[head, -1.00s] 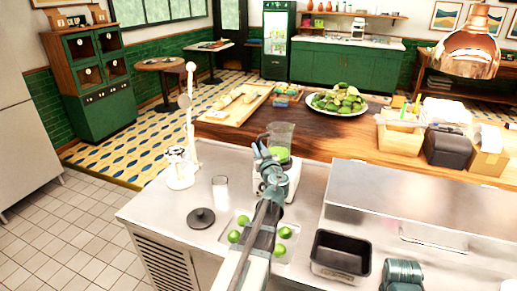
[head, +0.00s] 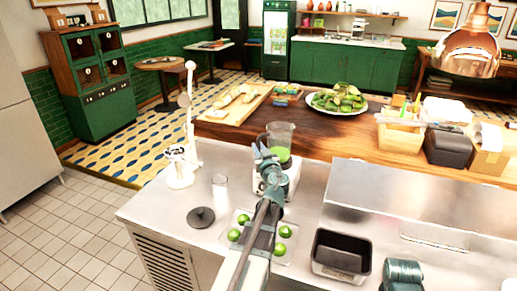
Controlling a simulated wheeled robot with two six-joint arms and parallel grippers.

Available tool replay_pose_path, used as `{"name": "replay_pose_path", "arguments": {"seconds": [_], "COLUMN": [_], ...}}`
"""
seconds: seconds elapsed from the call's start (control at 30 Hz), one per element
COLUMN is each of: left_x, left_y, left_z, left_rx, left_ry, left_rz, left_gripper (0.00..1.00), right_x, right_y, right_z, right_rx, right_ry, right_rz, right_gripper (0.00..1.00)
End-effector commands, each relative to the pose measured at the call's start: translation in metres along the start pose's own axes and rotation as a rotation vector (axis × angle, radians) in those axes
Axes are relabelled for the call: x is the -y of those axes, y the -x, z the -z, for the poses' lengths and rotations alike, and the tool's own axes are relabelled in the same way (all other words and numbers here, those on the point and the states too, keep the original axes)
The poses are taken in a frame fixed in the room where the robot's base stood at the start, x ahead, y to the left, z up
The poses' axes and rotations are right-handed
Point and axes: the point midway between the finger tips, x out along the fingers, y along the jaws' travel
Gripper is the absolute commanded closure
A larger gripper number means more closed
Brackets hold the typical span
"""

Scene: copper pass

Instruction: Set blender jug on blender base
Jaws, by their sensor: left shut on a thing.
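The blender jug (head: 283,137) is clear with green contents and stands upright above the white blender base (head: 290,181) on the steel counter. My left gripper (head: 262,151) is at the left side of the jug, shut on it; the exact contact is small and partly hidden by the gripper. My left arm hides part of the base's front, and I cannot tell whether the jug is fully seated. The round grey-blue end of my right arm shows at the bottom right, but its gripper fingers are not in view.
Several limes (head: 285,232) lie on a clear tray in front of the base. A dark lid (head: 201,217), a glass (head: 220,187) and a white stand (head: 181,172) are to the left. A black pan (head: 341,253) is to the right. The wooden counter is behind.

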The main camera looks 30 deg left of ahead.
Motion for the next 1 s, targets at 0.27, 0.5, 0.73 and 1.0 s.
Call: {"name": "replay_pose_path", "arguments": {"seconds": [0.27, 0.5, 0.73, 1.0], "left_x": [0.000, 0.000, 0.000, 0.001], "left_y": [0.000, 0.000, 0.001, 0.021], "left_z": [-0.006, -0.006, -0.007, -0.007], "left_rx": [0.000, 0.000, 0.000, 0.000], "left_ry": [0.001, 0.001, 0.000, 0.000], "left_rz": [0.000, 0.000, 0.000, -0.001], "left_gripper": [1.00, 0.69, 0.69, 0.69], "right_x": [0.001, 0.001, 0.001, 0.001], "right_y": [-0.006, -0.006, -0.007, -0.007], "right_z": [0.000, 0.000, 0.000, 0.000], "right_rx": [0.000, 0.000, 0.000, 0.000], "right_ry": [0.000, 0.000, 0.000, 0.000], "right_rz": [0.000, 0.000, 0.000, 0.000], "right_gripper": [0.50, 0.50, 0.50, 0.50]}}
